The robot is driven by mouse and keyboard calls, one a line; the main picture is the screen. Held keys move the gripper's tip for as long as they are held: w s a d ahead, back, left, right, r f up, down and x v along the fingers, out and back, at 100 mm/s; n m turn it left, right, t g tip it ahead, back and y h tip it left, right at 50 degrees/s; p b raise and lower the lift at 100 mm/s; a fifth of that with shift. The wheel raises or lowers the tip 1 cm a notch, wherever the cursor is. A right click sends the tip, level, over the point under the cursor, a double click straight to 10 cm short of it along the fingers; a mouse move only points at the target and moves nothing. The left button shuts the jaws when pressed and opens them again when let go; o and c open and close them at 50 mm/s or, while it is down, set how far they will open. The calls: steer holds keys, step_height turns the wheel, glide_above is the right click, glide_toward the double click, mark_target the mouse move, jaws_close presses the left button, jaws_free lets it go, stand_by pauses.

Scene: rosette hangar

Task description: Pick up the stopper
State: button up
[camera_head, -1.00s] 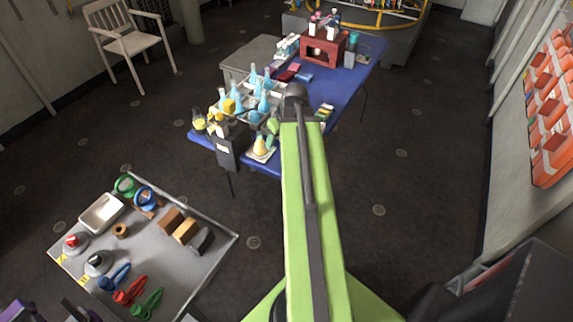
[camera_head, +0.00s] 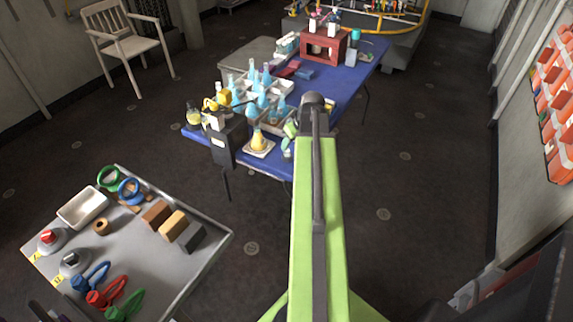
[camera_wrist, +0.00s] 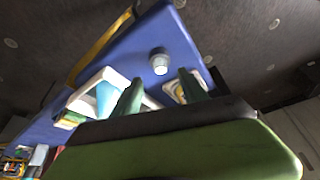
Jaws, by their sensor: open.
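A small round grey piece with a bright pale top (camera_wrist: 159,62) stands on the blue table in the wrist view. It may be the stopper or a stoppered vessel; I cannot tell which. In the head view a small glassy vessel (camera_head: 287,149) near the table's front edge may be the same thing. My gripper (camera_wrist: 160,77) is open, its two green fingers apart. The round piece shows beyond the gap between the fingertips, not touching them. In the head view the green fingers (camera_head: 291,128) show just left of my arm, which partly hides the gripper.
A yellow flask (camera_head: 258,139) stands on a white mat beside the gripper. Blue flasks (camera_head: 254,90) stand in white trays further left. A dark box (camera_head: 222,146) is at the table's left corner. A grey cart (camera_head: 160,262) with tools is at lower left. Floor right of the table is clear.

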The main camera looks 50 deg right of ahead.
mark_target(288, 151)
steer(key=shift+w+f, duration=0.2)
steer(key=shift+f, duration=0.4)
steer(key=b+x, duration=0.5)
steer(key=shift+f, duration=0.15)
steer(key=shift+r, duration=0.2)
steer(key=shift+c, duration=0.4)
jaws_close()
